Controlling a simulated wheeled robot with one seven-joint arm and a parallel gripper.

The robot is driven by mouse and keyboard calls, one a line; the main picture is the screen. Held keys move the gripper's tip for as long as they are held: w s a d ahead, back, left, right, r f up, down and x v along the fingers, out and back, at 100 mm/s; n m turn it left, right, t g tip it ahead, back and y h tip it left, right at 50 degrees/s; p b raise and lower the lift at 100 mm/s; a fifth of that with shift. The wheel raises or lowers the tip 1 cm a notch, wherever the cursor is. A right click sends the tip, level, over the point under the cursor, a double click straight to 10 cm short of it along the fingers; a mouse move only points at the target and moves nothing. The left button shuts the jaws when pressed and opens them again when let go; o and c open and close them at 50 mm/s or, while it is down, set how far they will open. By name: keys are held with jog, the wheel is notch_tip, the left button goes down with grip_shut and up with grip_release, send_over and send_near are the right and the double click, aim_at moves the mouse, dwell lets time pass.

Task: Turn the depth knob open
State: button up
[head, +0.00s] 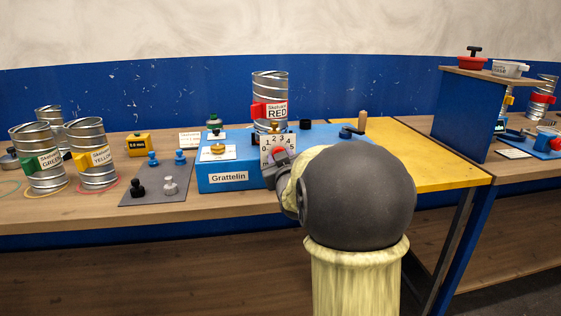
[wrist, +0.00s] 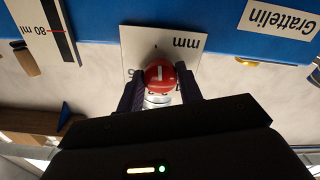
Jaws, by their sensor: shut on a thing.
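The depth knob (wrist: 158,75) is a small red ball-like knob with a white mark, on the white dial plate (wrist: 185,45) in the wrist view. The plate reads "mm" upside down there. In the head view the dial plate (head: 275,143) carries numbers along its top on the front of the blue Grattelin box (head: 230,179), and a bit of the red knob (head: 278,153) shows. My gripper (wrist: 160,88) is shut on the knob, one dark finger on each side. In the head view my wrist hides the fingertips and much of the plate's lower right.
The red-labelled can (head: 270,87) stands on the box. Green (head: 37,160) and yellow (head: 92,155) cans stand at left. A grey mat (head: 150,197) holds blue, black and white knobs. A black lever (head: 348,131) is at the box's right. The yellow tabletop (head: 430,160) is largely clear.

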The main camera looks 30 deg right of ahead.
jog(key=shift+f, duration=0.2)
jog(key=o, duration=1)
jog(key=shift+r, duration=0.1)
jog(key=v, duration=1.7)
jog(key=shift+s+r, duration=0.1)
jog(key=shift+s, duration=0.15)
jog(key=shift+a, duration=0.1)
